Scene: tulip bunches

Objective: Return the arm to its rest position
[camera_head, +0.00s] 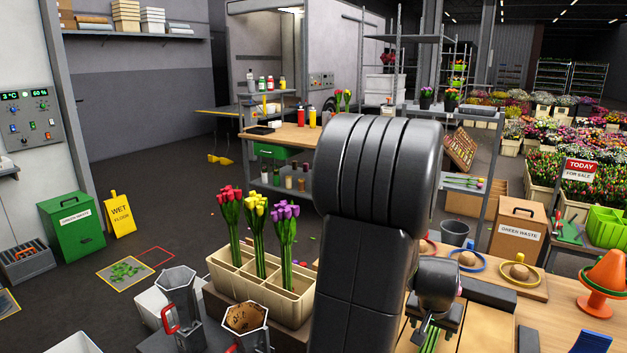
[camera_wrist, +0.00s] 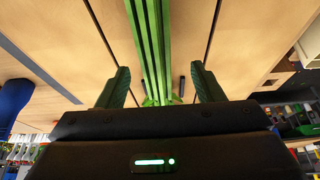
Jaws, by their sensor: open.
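My arm (camera_head: 360,265) rises through the middle of the head view and hides part of the bench behind it. My gripper (camera_head: 425,328) hangs low over the wooden workbench, at the right of the arm. In the wrist view my gripper (camera_wrist: 162,84) has its two green fingers spread apart. A bundle of green stems (camera_wrist: 151,40) runs between and past the fingers, with a gap on each side. The stems also show under the gripper in the head view (camera_head: 431,341). Their flower ends are hidden.
A cream divided box (camera_head: 285,305) holds red, yellow and purple tulips left of my arm. Metal pitchers (camera_head: 178,300) stand in front of it. Open floor lies at far left.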

